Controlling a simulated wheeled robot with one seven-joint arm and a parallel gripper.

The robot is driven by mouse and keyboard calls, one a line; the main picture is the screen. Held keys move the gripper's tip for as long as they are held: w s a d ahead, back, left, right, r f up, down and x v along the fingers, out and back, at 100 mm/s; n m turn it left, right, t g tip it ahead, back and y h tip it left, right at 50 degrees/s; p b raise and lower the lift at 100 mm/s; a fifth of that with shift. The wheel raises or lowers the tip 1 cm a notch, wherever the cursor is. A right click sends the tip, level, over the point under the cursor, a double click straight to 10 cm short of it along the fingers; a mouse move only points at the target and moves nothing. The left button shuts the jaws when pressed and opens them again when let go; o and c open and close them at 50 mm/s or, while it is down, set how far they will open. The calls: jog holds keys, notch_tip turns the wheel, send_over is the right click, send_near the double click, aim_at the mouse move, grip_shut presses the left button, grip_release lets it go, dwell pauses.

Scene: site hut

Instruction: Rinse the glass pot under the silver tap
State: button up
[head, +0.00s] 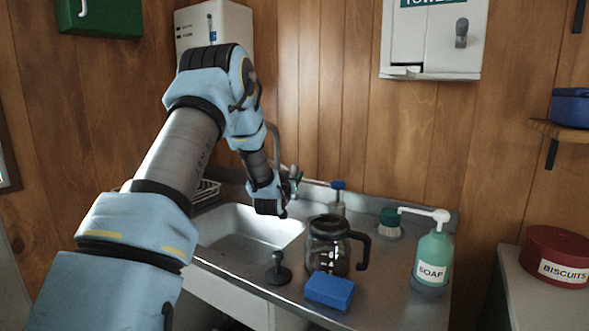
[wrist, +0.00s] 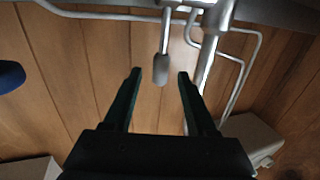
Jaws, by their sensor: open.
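The glass pot (head: 328,250), dark-rimmed with a black handle on its right, stands upright on the steel counter right of the sink basin (head: 245,228). The silver tap (head: 275,145) rises behind the basin, mostly hidden by my arm in the head view. My gripper (head: 295,178) is at the tap, above the back of the sink, away from the pot. In the wrist view my gripper (wrist: 159,73) is open, and a grey-tipped lever (wrist: 161,67) beside the silver tap pipe (wrist: 209,50) shows between its fingers. Contact cannot be told.
A blue sponge (head: 330,290) lies in front of the pot, with a dark plug (head: 278,269) to its left. A blue-topped bottle (head: 338,198), green brush (head: 389,220) and soap bottle (head: 434,258) stand behind and to the right. A wire rack (head: 205,190) is left of the sink.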

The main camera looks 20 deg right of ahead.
aim_at(293, 173)
jog(key=shift+p+x, duration=0.55)
jog(key=shift+x, duration=1.65)
grip_shut()
